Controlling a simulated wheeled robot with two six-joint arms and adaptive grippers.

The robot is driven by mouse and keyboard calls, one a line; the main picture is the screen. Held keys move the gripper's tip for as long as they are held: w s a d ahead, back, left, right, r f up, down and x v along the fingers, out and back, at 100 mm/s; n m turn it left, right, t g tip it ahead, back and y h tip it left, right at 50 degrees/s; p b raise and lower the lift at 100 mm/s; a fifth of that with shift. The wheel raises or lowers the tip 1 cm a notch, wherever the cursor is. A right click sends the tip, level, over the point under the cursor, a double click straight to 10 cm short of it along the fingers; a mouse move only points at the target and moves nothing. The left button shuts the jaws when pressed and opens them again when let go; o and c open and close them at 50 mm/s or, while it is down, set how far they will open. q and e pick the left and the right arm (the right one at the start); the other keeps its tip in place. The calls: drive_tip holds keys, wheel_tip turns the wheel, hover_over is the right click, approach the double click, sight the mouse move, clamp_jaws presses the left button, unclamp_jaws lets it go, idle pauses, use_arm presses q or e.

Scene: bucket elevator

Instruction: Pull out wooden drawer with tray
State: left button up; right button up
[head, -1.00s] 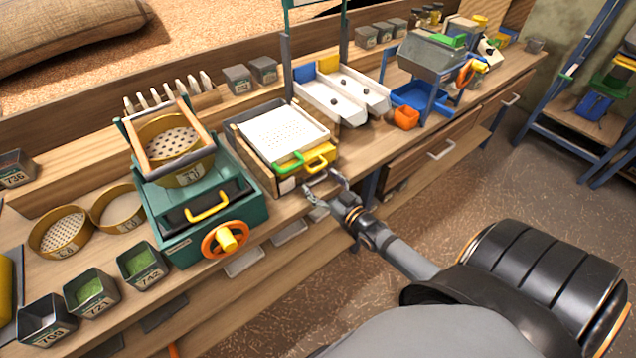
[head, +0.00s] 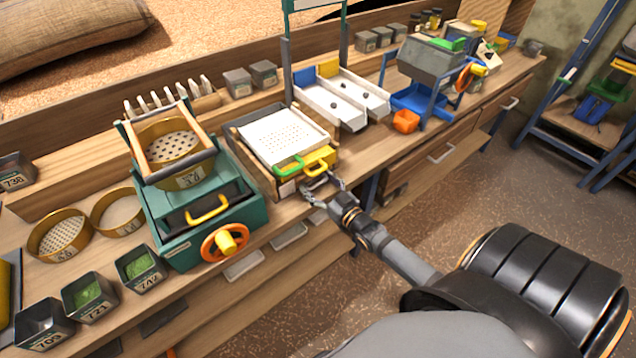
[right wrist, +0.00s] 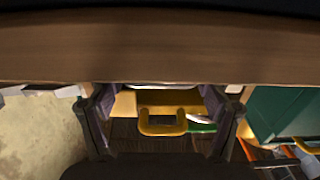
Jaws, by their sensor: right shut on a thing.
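The wooden drawer (head: 259,160) stands on the bench as an open-topped box. A white perforated tray (head: 284,135) lies in it. At its front are a green handle (head: 288,165) and a yellow handle (head: 318,167); the yellow handle also shows in the right wrist view (right wrist: 163,122). My right gripper (head: 319,184) is at the drawer's front, just below the yellow handle. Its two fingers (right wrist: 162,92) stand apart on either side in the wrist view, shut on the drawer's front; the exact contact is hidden. My left gripper is not in view.
A green sieve machine (head: 160,245) with an orange wheel stands close on the left. White chutes (head: 330,102) stand behind on the right. Bins of green grain (head: 90,295) sit at the front left. The floor before the bench (head: 420,235) is clear apart from my arm.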

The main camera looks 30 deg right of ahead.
sight(326, 197)
drive_tip(key=s+p, duration=0.1)
drive_tip(key=s, duration=0.1)
drive_tip(key=s+p, duration=0.1)
drive_tip(key=p, duration=0.1)
drive_tip(key=shift+s+d+r, duration=0.2)
drive_tip(key=shift+s+r, duration=0.15)
drive_tip(key=shift+r, duration=0.05)
drive_tip(key=s+p, duration=0.4)
drive_tip(key=s, duration=0.5)
drive_tip(key=shift+s+d+f, duration=0.25)
drive_tip(key=shift+d+f, duration=0.1)
drive_tip(key=o, duration=1.4)
drive_tip(key=shift+c, duration=0.2)
drive_tip(key=shift+d, duration=0.15)
